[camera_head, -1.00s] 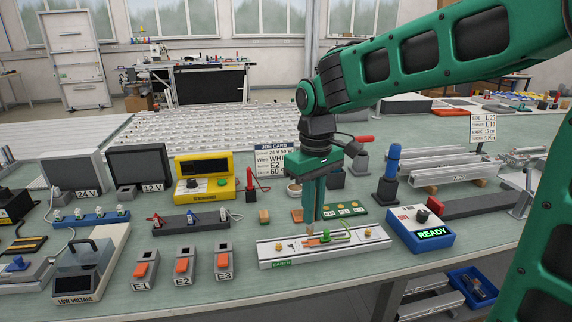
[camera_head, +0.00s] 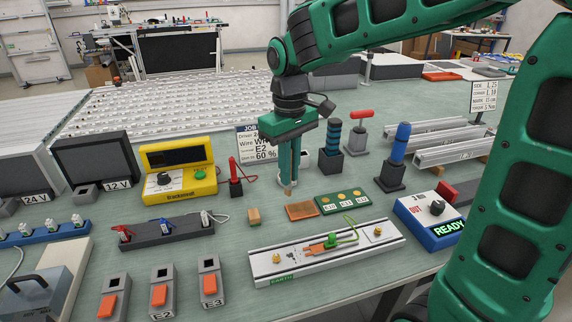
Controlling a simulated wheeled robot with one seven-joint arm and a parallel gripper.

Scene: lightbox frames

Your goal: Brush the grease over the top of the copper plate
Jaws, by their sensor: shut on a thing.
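My gripper (camera_head: 288,176) points down over the middle of the bench. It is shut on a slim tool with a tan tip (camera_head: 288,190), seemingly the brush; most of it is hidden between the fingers. The tip is near the back left corner of a flat copper-coloured square (camera_head: 302,211); I cannot tell whether it touches anything. A smaller copper-coloured piece (camera_head: 316,249) with a green fitting and wire lies on the aluminium rail marked EARTH (camera_head: 285,264). I cannot tell which is the copper plate. A pale thing (camera_head: 305,158) behind the fingers is mostly hidden; no grease is clearly visible.
A green board (camera_head: 342,201) and a small wooden block (camera_head: 253,216) flank the copper-coloured square. Blue-handled (camera_head: 398,150) and red-handled (camera_head: 359,127) tools stand behind to the right. A blue READY box (camera_head: 430,215) sits right, and a yellow power unit (camera_head: 178,173) left.

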